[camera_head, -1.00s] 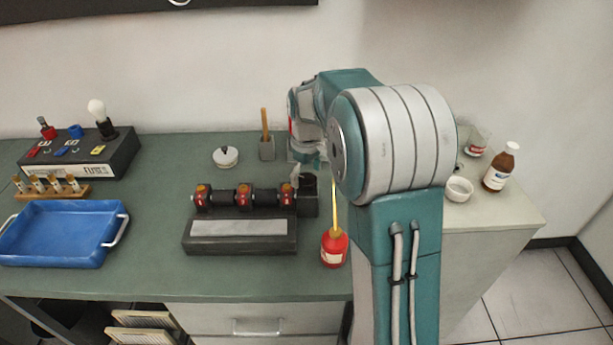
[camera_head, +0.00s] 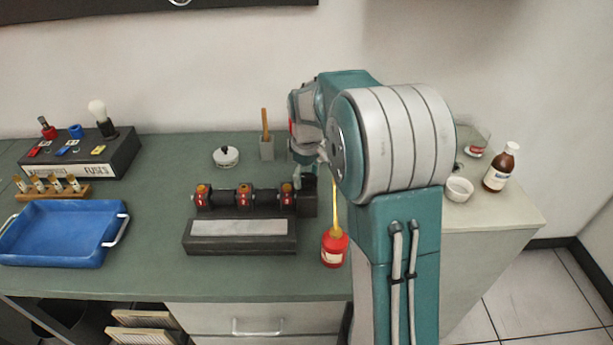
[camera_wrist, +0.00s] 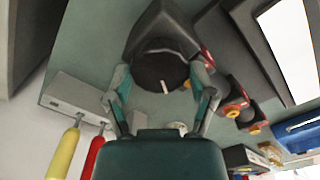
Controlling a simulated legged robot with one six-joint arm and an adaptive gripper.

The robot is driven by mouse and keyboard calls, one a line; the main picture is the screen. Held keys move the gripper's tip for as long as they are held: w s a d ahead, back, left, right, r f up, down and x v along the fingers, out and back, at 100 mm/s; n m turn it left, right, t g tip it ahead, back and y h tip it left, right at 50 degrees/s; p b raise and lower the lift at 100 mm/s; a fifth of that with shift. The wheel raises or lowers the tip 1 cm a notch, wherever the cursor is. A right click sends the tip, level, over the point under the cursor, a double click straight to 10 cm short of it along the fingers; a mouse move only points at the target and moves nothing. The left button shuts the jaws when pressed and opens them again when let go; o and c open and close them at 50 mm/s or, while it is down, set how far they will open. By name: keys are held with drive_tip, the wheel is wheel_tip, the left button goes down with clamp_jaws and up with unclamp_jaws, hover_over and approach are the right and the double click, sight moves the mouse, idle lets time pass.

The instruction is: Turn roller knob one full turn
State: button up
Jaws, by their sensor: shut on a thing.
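The roller device stands on the green bench, with a black base (camera_head: 215,245) carrying a row of dark rollers and red-and-yellow fittings (camera_head: 244,199). At its right end is a dark block (camera_head: 307,203). In the wrist view the round black knob (camera_wrist: 160,62) with a short white mark sits between the fingers of my gripper (camera_wrist: 163,75). The fingers are shut on the knob, one on each side. In the head view my gripper (camera_head: 306,175) is at the right end of the device, and the arm partly hides it; the knob is hard to make out there.
A red bottle with a yellow spout (camera_head: 334,249) stands just right of the device, close to my arm. A grey holder (camera_head: 267,150) and a white-lidded round dish (camera_head: 226,157) stand behind. A blue tray (camera_head: 62,262) and fuse box (camera_head: 96,158) lie left. A brown bottle (camera_head: 499,172) stands right.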

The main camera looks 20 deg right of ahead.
drive_tip(key=m, duration=0.5)
drive_tip(key=shift+s+f+m, duration=0.1)
drive_tip(key=shift+f+m, duration=0.05)
drive_tip(key=shift+m, duration=2.35)
drive_tip(key=o, duration=1)
drive_tip(key=shift+o, duration=0.2)
drive_tip(key=shift+r, duration=0.2)
